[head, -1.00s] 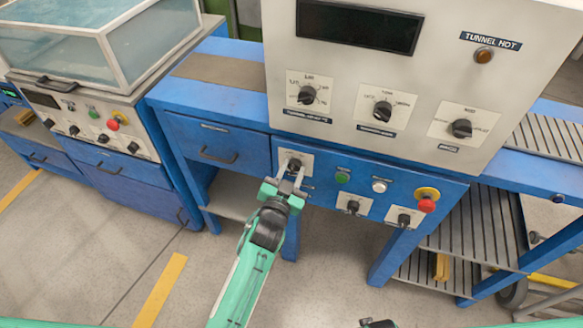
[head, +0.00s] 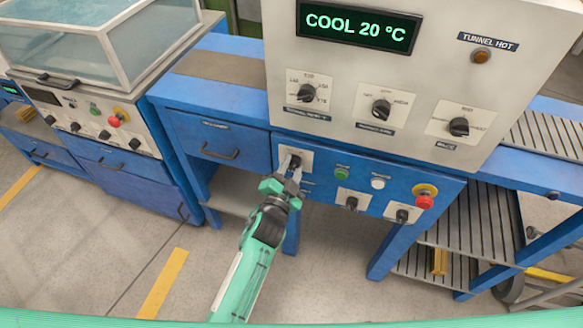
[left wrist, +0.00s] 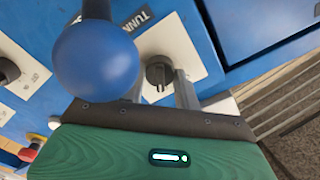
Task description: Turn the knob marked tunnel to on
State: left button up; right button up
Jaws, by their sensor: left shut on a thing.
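The tunnel knob (head: 294,161) is a dark knob on a white plate at the left end of the blue control panel (head: 322,190). In the left wrist view the knob (left wrist: 158,73) sits beside a partly hidden label (left wrist: 138,19) starting "TUNN". My left gripper (head: 292,168) is shut on the tunnel knob, its fingers on either side of it. The display (head: 356,27) above is lit green and reads "COOL 20 °C". My right gripper is not in view.
Three more dials, including the left one (head: 306,93), sit on the white face above. A green button (head: 341,173), a white button (head: 377,183), two dark knobs and a red stop button (head: 425,202) lie to the right. A blue ball (left wrist: 97,60) blocks part of the wrist view.

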pick_arm(q)
jog(key=o, duration=1)
jog(key=shift+s+a+f, duration=0.1)
jog(key=shift+s+a, duration=0.05)
jog(key=shift+s, duration=0.35)
jog(key=shift+b+v, duration=0.45)
jog(key=shift+v, duration=5.9)
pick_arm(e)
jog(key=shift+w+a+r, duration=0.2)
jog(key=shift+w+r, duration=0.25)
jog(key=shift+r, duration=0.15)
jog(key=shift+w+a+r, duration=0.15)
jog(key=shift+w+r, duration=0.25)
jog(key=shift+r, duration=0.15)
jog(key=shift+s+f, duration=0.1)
